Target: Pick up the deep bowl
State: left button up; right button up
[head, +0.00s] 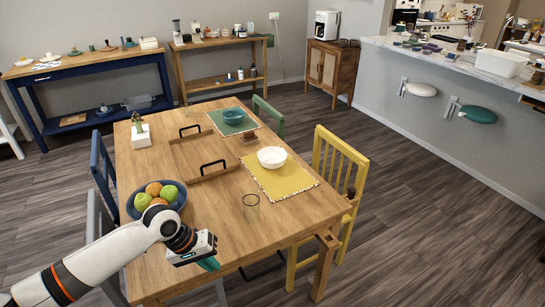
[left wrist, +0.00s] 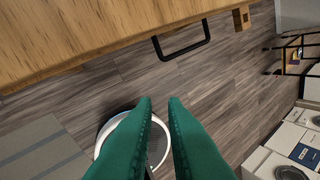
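Three bowls are on the wooden table. A teal bowl (head: 233,116) sits on a green placemat (head: 216,121) at the back. A white bowl (head: 271,157) sits on a yellow placemat (head: 291,184) at the right. A dark blue bowl (head: 134,208) holding fruit is at the left. I cannot tell which one is called deep. My left gripper (head: 208,264) is by the table's near edge, apart from all the bowls. In the left wrist view its teal fingers (left wrist: 160,101) are slightly apart with nothing between them. My right gripper is not in view.
A wooden tray (head: 194,156) with black handles lies mid-table; a white planter (head: 140,137) stands behind. A yellow chair (head: 338,165) is at the right. The front right of the table is clear.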

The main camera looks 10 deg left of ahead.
aim_at(271, 158)
jog(key=i, duration=1.9)
